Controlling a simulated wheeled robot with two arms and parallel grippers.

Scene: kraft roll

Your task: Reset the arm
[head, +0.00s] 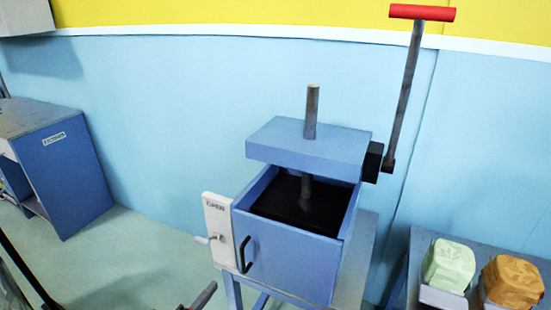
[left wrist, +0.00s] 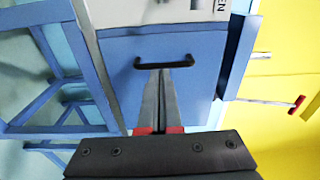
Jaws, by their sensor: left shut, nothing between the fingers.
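My left gripper (head: 208,291) shows at the bottom edge of the head view, low and left of the blue press box (head: 285,262). In the left wrist view its two fingers (left wrist: 160,75) are together and empty. Their tips point at the blue door (left wrist: 190,60), just by the black handle (left wrist: 163,61). I cannot tell whether they touch it; the head view shows a gap between the gripper and the handle (head: 245,254). My right gripper is in neither view.
The press has a raised blue plate (head: 300,146), a red-tipped lever (head: 421,13) and a white side panel (head: 217,230) with a small crank. A blue cabinet (head: 70,180) stands left. Green (head: 449,264) and orange (head: 514,280) blocks sit right. Floor between cabinet and press is clear.

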